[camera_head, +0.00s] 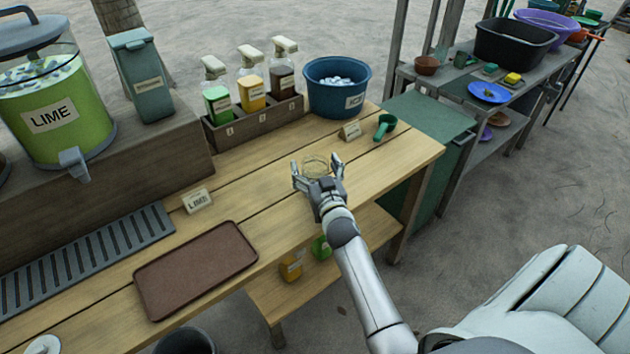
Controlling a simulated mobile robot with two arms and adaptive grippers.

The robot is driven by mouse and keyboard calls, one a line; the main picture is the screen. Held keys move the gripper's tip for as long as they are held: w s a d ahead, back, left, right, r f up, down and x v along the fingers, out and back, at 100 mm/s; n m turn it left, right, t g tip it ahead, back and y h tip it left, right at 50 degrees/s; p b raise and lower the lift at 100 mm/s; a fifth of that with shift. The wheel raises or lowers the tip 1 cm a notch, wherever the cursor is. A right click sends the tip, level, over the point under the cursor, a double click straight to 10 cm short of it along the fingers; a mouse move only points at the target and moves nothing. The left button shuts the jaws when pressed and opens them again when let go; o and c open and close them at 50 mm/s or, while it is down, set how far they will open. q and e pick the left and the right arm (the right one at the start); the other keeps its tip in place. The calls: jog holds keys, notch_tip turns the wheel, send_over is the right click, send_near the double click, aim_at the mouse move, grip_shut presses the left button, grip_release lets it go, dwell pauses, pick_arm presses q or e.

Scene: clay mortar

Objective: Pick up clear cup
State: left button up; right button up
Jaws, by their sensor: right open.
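A clear cup (315,165) stands on the wooden table (262,198), near its right end. My right gripper (318,174) reaches in from the lower right, with its open fingers on either side of the cup. Whether the fingers touch the cup cannot be told. The gripper hides the lower part of the cup. My left gripper is not in view.
A blue ice tub (352,100) and a green scoop (385,126) are behind the cup. A rack of syrup bottles (255,122) stands at the table's back. A brown tray (194,269) lies front left. A lime dispenser (55,100) stands at far left.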

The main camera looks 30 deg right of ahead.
jog(key=c, duration=1)
jog(key=shift+c, duration=0.2)
